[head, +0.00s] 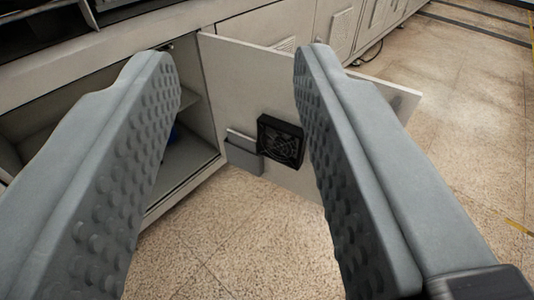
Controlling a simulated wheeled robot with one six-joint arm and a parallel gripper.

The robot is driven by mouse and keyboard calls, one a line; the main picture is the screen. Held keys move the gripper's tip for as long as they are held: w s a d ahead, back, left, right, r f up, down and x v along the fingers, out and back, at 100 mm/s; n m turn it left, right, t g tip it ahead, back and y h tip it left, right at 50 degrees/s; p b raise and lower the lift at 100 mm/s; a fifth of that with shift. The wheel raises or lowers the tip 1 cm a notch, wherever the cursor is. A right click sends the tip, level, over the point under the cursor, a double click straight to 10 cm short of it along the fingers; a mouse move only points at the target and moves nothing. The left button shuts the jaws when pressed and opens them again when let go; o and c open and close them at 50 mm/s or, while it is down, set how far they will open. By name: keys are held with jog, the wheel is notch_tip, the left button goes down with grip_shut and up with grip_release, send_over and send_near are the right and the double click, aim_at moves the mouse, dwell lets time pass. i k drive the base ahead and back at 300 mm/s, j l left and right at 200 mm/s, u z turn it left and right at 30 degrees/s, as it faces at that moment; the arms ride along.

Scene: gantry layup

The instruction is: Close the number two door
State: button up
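An open cabinet door (235,92) stands swung out from a light grey cabinet, its inner face towards me. A black fan (281,141) and a grey pocket (244,153) are on that inner face. No number shows on the door, so I cannot tell which number it is. My gripper (232,55) is open and empty, its two grey studded fingers wide apart. In the picture the right finger overlaps the door's outer part; I cannot tell whether they touch. The left finger covers part of the cabinet opening.
The open compartment (195,158) has a shelf and a small blue thing (174,134), mostly hidden. More cabinet fronts with vents (343,32) run off to the back right, with a cable (369,54) on the floor there. The speckled floor (455,130) at right is clear.

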aim_at(249, 87)
jog(key=u, duration=1.75)
jog(key=k+l+u, duration=0.2)
jog(key=l, duration=0.15)
jog(key=l+u, duration=0.2)
jog(key=l, duration=0.2)
jog(key=k+l+u, duration=0.2)
jog(key=l, duration=0.15)
jog(key=l+u, duration=0.15)
jog(key=l, duration=0.2)
jog(key=k+l, duration=0.2)
jog(key=l, duration=0.25)
jog(key=k+l, duration=0.25)
jog(key=l, duration=0.2)
jog(key=k+l, duration=0.2)
jog(key=l, duration=0.25)
jog(key=k+l, duration=0.2)
jog(key=l, duration=0.2)
jog(key=k+l, duration=0.2)
jog(key=l, duration=0.25)
jog(key=k+l, duration=0.25)
jog(key=l, duration=0.2)
jog(key=k+l, duration=0.2)
jog(key=l, duration=0.25)
jog(key=k+l, duration=0.2)
jog(key=l, duration=0.25)
